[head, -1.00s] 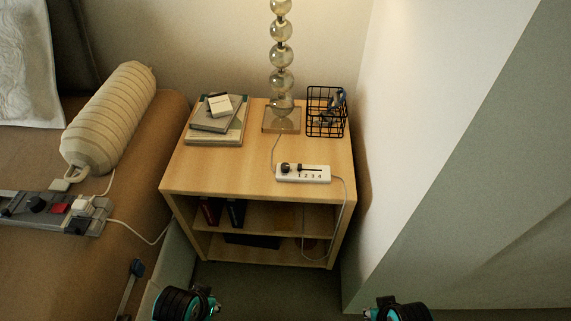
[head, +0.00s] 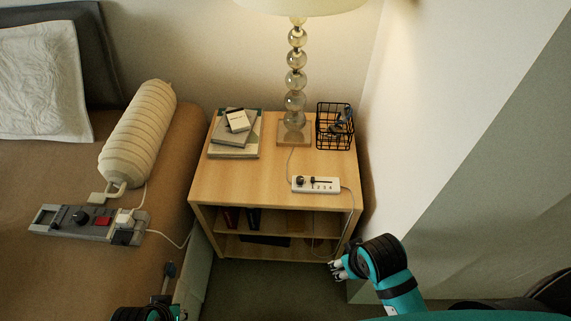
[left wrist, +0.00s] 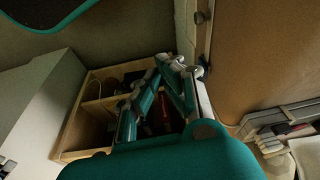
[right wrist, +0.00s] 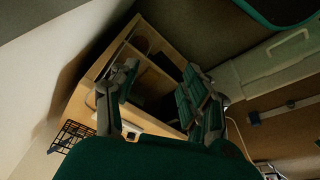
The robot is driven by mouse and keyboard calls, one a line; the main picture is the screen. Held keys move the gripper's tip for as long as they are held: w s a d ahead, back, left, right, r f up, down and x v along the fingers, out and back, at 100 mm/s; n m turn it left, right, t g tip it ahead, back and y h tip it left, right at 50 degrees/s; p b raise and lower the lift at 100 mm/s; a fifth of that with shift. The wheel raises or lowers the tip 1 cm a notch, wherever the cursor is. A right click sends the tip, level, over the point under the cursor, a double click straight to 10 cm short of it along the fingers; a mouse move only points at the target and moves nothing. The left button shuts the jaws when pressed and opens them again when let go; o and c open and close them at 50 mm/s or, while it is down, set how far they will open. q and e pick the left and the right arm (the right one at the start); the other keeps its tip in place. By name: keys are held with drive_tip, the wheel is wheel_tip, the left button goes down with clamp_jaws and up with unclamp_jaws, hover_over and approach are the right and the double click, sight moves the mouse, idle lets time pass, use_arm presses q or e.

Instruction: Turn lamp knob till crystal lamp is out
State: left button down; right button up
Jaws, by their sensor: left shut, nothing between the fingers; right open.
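The crystal lamp (head: 296,75) stands on the wooden nightstand (head: 240,182), a column of clear balls on a square base. Its shade (head: 300,4) is cut by the top of the head view; the wall around it looks warmly lit. A white control strip (head: 326,185) with a dark round knob (head: 300,181) lies near the nightstand's front edge. My right gripper (head: 338,270) is open and empty, low in front of the nightstand's right front corner; its spread fingers show in the right wrist view (right wrist: 160,75). My left gripper (left wrist: 170,62) is shut and empty, below nightstand-top level.
A grey panel (head: 45,222) with a black knob and red switch lies on the bed beside a ribbed cream cylinder (head: 138,135). Books (head: 232,150) and a black wire basket (head: 334,140) stand on the nightstand. A wall closes the right side. Cords hang near the strip.

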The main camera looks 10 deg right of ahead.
wheel_tip(320, 180, up, 4)
drive_tip(key=w+p, duration=0.2)
use_arm(q)
drive_tip(key=s+f+g+p, duration=0.1)
drive_tip(key=s+f, duration=0.2)
drive_tip(key=f, duration=0.6)
drive_tip(key=s+f, duration=0.2)
drive_tip(key=f, duration=0.6)
use_arm(e)
wheel_tip(320, 180, up, 10)
drive_tip(key=n+g, duration=0.3)
drive_tip(key=n, duration=0.1)
hover_over(300, 179)
wheel_tip(300, 179, down, 17)
drive_tip(key=b, duration=0.2)
drive_tip(key=shift+b, duration=0.35)
use_arm(q)
drive_tip(key=s+a+f+g, duration=0.1)
drive_tip(key=s+a+f, duration=0.2)
drive_tip(key=s+f, duration=1.1)
drive_tip(key=shift+s+a+f, duration=0.15)
drive_tip(key=shift+s+f, duration=0.2)
drive_tip(key=shift+f, duration=0.4)
